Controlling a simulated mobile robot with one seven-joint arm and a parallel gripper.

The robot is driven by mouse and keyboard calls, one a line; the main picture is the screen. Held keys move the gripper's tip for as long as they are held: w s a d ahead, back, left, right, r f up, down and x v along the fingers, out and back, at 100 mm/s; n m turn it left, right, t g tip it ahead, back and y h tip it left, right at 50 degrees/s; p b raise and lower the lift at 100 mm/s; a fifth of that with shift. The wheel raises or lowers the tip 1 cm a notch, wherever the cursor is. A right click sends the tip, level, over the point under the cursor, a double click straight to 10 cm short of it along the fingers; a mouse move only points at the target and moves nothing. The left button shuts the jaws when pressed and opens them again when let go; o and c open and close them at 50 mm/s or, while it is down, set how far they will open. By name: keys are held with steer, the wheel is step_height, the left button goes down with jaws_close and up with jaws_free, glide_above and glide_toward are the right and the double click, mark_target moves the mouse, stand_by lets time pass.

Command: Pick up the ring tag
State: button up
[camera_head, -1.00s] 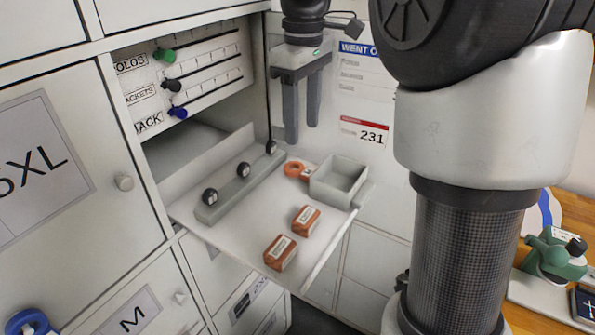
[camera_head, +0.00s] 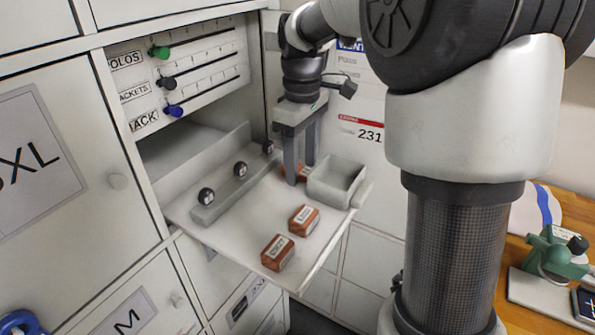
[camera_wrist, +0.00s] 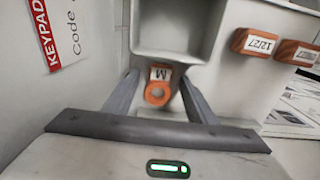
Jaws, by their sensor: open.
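The ring tag (camera_wrist: 158,92) is an orange ring with a white label marked M. In the wrist view it lies on the shelf between my two fingers, apart from both. In the head view only a bit of its orange (camera_head: 302,171) shows behind my fingers, beside the grey open box. My gripper (camera_head: 300,172) is open and points down over the tag, with one finger on each side. It also shows in the wrist view (camera_wrist: 158,88).
The open grey box (camera_head: 338,181) stands right beside the tag. Two orange labelled blocks (camera_head: 304,220) (camera_head: 278,252) lie nearer the shelf's front. A grey rail with black knobs (camera_head: 222,192) runs along the left. The shelf (camera_head: 250,228) is bare between them.

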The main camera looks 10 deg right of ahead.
steer(key=c, duration=1.1)
